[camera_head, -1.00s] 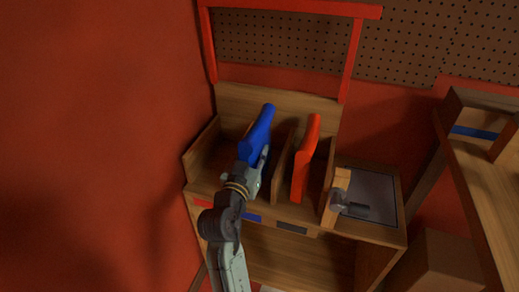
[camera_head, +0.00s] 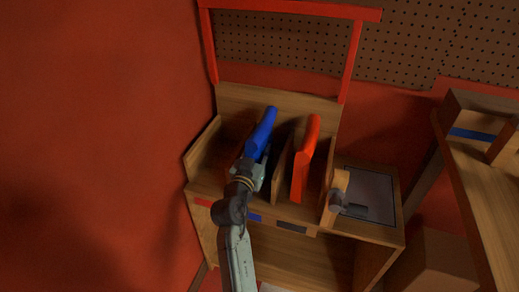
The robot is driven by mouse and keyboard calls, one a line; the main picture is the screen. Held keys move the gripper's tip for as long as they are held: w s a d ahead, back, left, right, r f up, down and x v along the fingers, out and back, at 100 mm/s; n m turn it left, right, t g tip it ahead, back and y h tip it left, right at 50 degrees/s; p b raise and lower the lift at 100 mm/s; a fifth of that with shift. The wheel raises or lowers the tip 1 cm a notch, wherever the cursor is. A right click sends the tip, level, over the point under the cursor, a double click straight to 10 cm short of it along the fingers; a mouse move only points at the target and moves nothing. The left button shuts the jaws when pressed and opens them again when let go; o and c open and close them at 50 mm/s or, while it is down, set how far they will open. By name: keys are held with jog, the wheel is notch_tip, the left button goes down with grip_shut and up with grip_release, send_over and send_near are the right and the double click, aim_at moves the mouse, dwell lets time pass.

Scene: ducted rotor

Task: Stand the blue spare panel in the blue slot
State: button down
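The blue spare panel (camera_head: 261,133) stands steeply tilted at the wooden rack, above the section with the blue label (camera_head: 254,218). My gripper (camera_head: 256,165) is at its lower near end and appears shut on it. The fingertips are partly hidden by the panel and my wrist. The panel's lower edge is hidden, so I cannot tell whether it touches the slot floor.
An orange-red panel (camera_head: 304,158) stands just to the right, behind the dark label (camera_head: 291,228). A wooden divider (camera_head: 283,170) lies between the two panels. A red label (camera_head: 203,203) marks the left section, which looks empty. A grey-topped tray (camera_head: 372,192) is at right.

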jog(key=c, duration=1.3)
grip_release()
jog(key=shift+f, duration=0.1)
jog(key=shift+r+p, duration=0.25)
jog(key=shift+p, duration=0.05)
jog(key=shift+b+v, duration=1.55)
jog(key=shift+v, duration=4.45)
jog(key=shift+f, duration=0.1)
